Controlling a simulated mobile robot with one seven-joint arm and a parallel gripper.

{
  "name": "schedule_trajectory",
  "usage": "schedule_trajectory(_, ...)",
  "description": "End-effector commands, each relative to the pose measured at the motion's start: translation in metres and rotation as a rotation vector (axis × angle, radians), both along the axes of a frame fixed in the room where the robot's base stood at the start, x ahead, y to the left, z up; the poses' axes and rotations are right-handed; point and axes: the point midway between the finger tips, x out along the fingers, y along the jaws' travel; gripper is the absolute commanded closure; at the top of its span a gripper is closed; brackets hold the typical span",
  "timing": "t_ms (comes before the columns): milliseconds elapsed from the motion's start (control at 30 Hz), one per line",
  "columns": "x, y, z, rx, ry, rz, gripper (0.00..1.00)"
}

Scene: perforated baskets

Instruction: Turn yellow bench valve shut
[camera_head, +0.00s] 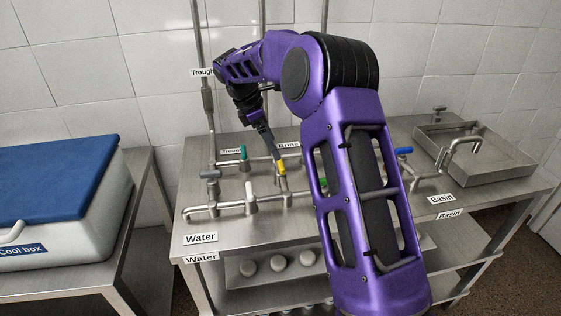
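The yellow bench valve handle (282,167) shows on the steel bench's pipework, just behind and left of my purple forearm. It sits above a short metal valve body. My gripper (275,158) reaches down from the upper left, with its fingertips at the yellow handle. The fingers are seen nearly side-on and overlap. I cannot tell whether they touch or grip the handle. The handle is small in view, and its angle to the pipe is unclear.
A blue valve (403,151) and a steel basin (500,165) lie right. A blue-lidded cool box (60,235) stands left. My arm hides the bench's middle.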

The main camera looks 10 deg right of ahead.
Motion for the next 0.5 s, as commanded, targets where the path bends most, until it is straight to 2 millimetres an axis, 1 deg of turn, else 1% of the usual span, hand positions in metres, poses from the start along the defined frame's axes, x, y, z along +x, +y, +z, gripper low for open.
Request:
schedule_trajectory(33,-0.001,-0.005,-0.012,-0.001,0.004,-0.002,0.00)
schedule_trajectory(200,-0.001,-0.017,-0.040,0.000,0.004,-0.002,0.00)
schedule_trajectory(333,0.000,-0.023,-0.054,-0.001,0.002,-0.001,0.00)
schedule_trajectory(500,0.000,-0.026,-0.063,0.000,0.001,-0.001,0.00)
